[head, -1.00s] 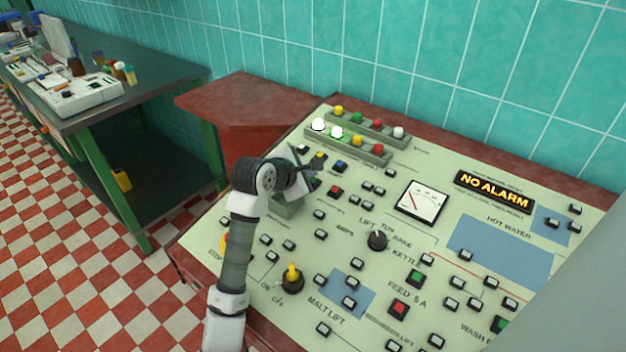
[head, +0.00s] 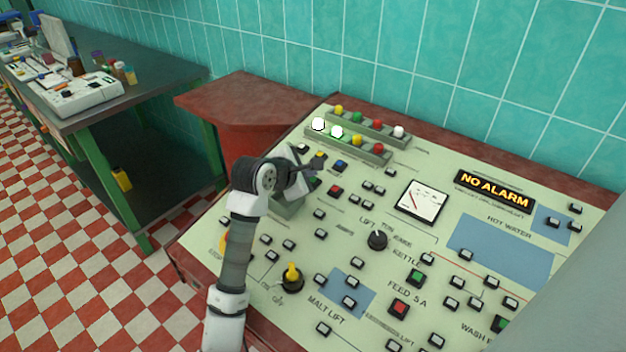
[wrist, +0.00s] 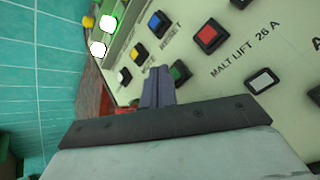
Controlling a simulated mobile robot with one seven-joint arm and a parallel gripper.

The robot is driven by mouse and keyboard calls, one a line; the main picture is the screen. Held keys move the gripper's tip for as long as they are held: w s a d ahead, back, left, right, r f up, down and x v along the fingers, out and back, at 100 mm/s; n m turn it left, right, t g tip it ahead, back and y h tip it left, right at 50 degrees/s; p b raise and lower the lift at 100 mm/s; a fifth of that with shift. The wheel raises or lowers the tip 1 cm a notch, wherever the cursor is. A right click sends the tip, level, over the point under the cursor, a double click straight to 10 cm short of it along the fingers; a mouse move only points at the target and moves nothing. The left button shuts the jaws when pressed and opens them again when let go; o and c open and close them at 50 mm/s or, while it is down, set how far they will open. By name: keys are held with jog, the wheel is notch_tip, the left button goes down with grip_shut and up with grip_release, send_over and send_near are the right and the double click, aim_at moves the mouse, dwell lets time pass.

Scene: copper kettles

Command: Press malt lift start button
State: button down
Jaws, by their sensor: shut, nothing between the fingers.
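The malt lift buttons sit on a pale green control panel (head: 395,268). In the wrist view a green button (wrist: 181,71) is partly hidden behind my fingers, and a red button (wrist: 208,37) is to its right, above the label MALT LIFT 26 A. In the head view the red button (head: 336,190) shows just right of my gripper (head: 314,169), and the green button (head: 314,182) is partly covered. My gripper also shows in the wrist view (wrist: 157,84), shut and empty, its tips beside the green button. I cannot tell whether they touch it.
Lit lamps (head: 318,124) stand at the panel's back. A yellow knob (head: 292,273) and several small buttons are close to my arm.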

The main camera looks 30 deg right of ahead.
jog(key=shift+f+b, duration=0.35)
jog(key=shift+f, duration=0.05)
jog(key=shift+d+f+b, duration=0.1)
jog(key=shift+f+b, duration=0.25)
jog(key=shift+b, duration=0.1)
dwell(0.5)
jog(key=shift+r, duration=0.1)
jog(key=shift+r+p, duration=0.3)
jog(key=shift+r, duration=0.4)
jog(key=shift+s+a+r+p, duration=0.15)
jog(key=shift+r+p, duration=0.25)
jog(key=shift+r, duration=0.4)
jog(key=shift+w+a+r+p, duration=0.1)
jog(key=shift+a+r+p, duration=0.2)
jog(key=shift+r, duration=0.5)
jog(key=shift+s+a+r+p, duration=0.15)
jog(key=shift+r+p, duration=0.3)
jog(key=shift+r, duration=0.35)
